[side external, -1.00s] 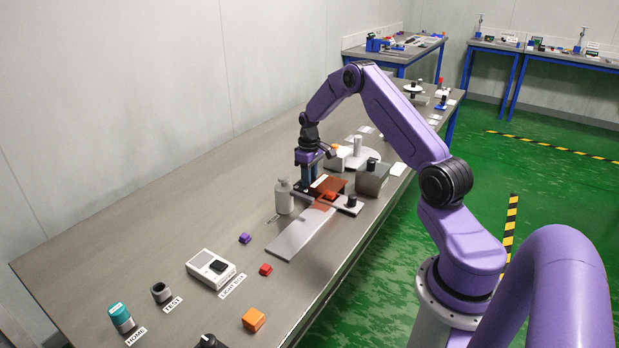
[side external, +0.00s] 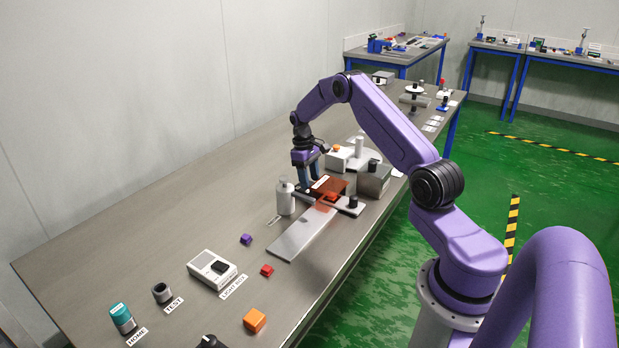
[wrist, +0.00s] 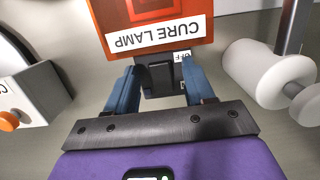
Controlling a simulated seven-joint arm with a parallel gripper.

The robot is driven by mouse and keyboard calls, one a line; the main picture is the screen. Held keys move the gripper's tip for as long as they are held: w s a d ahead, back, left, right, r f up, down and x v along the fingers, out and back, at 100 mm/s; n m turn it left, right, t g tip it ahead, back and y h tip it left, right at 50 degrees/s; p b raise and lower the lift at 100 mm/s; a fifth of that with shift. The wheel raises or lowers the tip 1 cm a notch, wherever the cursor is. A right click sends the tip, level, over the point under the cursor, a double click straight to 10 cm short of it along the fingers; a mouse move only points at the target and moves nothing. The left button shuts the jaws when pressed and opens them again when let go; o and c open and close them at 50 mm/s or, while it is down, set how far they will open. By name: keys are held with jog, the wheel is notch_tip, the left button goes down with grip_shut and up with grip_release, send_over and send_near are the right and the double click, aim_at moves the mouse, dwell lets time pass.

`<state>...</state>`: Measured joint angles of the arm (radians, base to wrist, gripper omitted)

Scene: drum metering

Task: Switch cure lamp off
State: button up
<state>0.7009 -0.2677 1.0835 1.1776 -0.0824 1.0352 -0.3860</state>
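The cure lamp (side external: 328,187) is a translucent orange-red plate over the metal strip in the side view. In the wrist view its plate (wrist: 150,22) carries a white "CURE LAMP" label (wrist: 156,35). In the side view my gripper (side external: 309,179) points down, slightly tilted, at the lamp's far left end.
A white bottle (side external: 285,198) stands close left of the lamp. A grey box (side external: 373,180) and a white box with an orange button (side external: 337,160) stand on the right and behind. The light box (side external: 212,268) and small blocks lie in front; the bench's left side is clear.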

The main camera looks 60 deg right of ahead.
jog(key=w+r, duration=0.3)
jog(key=r, duration=1.4)
jog(key=shift+a+r, duration=0.1)
